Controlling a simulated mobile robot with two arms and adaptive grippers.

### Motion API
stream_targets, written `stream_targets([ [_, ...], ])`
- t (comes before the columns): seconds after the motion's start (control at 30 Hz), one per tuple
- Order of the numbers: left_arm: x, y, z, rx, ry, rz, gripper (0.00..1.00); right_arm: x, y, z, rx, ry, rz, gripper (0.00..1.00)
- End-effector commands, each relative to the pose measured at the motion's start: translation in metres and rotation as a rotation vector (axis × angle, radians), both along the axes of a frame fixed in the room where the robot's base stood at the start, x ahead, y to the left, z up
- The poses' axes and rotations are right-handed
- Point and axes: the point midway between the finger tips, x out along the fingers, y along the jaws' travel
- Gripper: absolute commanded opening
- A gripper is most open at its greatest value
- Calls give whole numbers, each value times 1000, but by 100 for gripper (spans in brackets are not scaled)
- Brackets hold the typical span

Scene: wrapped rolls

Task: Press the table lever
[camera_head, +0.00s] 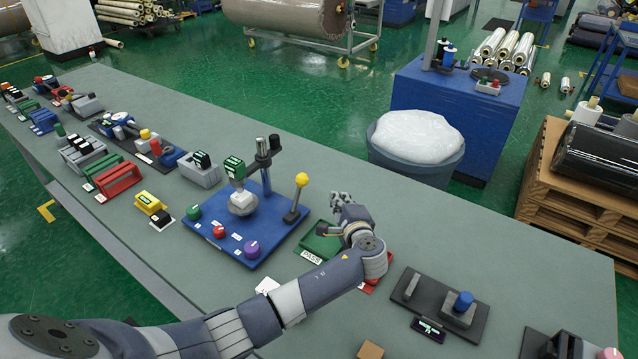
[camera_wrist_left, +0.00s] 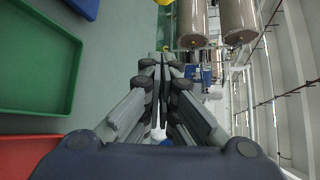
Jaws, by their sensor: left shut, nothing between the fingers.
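The table lever is a dark stick with a yellow ball knob (camera_head: 301,180), standing on the right part of a blue base plate (camera_head: 205,235) on the long grey table. It leans slightly toward the right. My left gripper (camera_head: 338,199) is to the right of the knob, apart from it, above the green tray. Its fingers are shut with nothing between them; the closed fingers also show in the left wrist view (camera_wrist_left: 162,62). A bit of yellow (camera_wrist_left: 163,2), probably the knob, shows at the top edge there. My right gripper is not in view.
The blue base also carries a green-topped stamp on a post (camera_head: 236,168), a red button (camera_head: 219,231) and a purple knob (camera_head: 252,249). A green tray (camera_wrist_left: 35,60) and a red tray (camera_wrist_left: 25,155) lie beside my gripper. A black two-part device (camera_head: 437,300) sits farther right.

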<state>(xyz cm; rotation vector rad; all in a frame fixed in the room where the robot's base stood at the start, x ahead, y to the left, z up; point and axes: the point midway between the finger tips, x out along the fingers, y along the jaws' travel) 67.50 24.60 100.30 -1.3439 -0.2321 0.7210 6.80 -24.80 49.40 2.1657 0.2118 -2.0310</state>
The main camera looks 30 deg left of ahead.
Motion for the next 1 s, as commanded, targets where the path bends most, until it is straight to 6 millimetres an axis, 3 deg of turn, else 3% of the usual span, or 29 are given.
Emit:
stream_targets([
  [0.17, 13, 11, -2, 4, 1, 2, 0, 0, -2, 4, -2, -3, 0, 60],
  [0.47, 46, 37, -13, 4, 1, 3, 0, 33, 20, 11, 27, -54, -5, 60],
  [0.77, 75, 60, -23, 2, 0, 4, 0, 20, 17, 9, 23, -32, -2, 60],
  [1.0, 55, 74, -11, 2, 1, 0, 0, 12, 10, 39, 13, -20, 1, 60],
])
